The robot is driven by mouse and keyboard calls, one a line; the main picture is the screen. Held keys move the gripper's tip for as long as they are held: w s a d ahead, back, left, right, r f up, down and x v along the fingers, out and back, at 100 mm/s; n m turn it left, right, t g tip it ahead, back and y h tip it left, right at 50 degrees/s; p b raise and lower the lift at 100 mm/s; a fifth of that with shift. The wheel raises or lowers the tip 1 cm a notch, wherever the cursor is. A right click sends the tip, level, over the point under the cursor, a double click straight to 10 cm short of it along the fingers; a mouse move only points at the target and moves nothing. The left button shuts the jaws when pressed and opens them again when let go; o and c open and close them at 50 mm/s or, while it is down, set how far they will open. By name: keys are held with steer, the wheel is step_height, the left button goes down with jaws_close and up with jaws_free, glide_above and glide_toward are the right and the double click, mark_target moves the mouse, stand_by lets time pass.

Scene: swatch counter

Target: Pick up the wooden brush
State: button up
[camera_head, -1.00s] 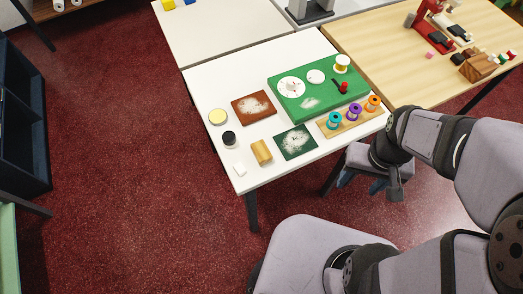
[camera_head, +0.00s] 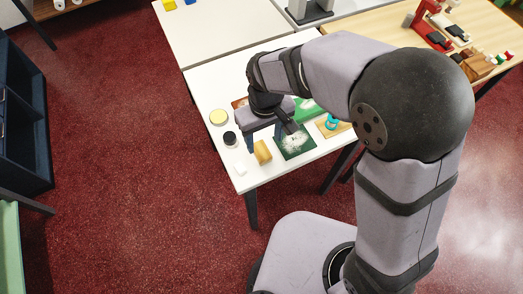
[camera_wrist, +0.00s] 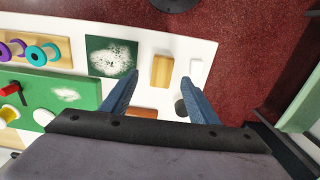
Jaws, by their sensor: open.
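The wooden brush (camera_head: 262,153) is a light tan block lying on the white counter near its front edge. It also shows in the wrist view (camera_wrist: 162,70), at the upper middle. My gripper (camera_head: 266,135) is above the counter, just behind the brush in the head view. In the wrist view my gripper (camera_wrist: 158,80) has its two blue fingers wide apart and nothing between them. The brush appears just beyond the gap between the fingertips, apart from both. The exact height of the fingers over the counter is hard to tell.
A dark green swatch (camera_head: 296,142) with white powder lies right of the brush. A white block (camera_head: 240,169) and black jar (camera_head: 229,138) are left of it.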

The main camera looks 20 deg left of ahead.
mark_target(261, 150)
steer(key=shift+w+a+r, duration=0.15)
steer(key=shift+a+r, duration=0.05)
steer(key=shift+d, duration=0.1)
steer(key=shift+f, duration=0.75)
steer(key=shift+a+f+p, duration=0.2)
steer(key=shift+f+p, duration=0.4)
steer(key=shift+f, duration=0.45)
steer(key=shift+a+f+p, duration=0.15)
steer(key=shift+f+p, duration=0.45)
steer(key=shift+f, duration=1.3)
steer(key=shift+c, duration=0.6)
steer(key=c, duration=1)
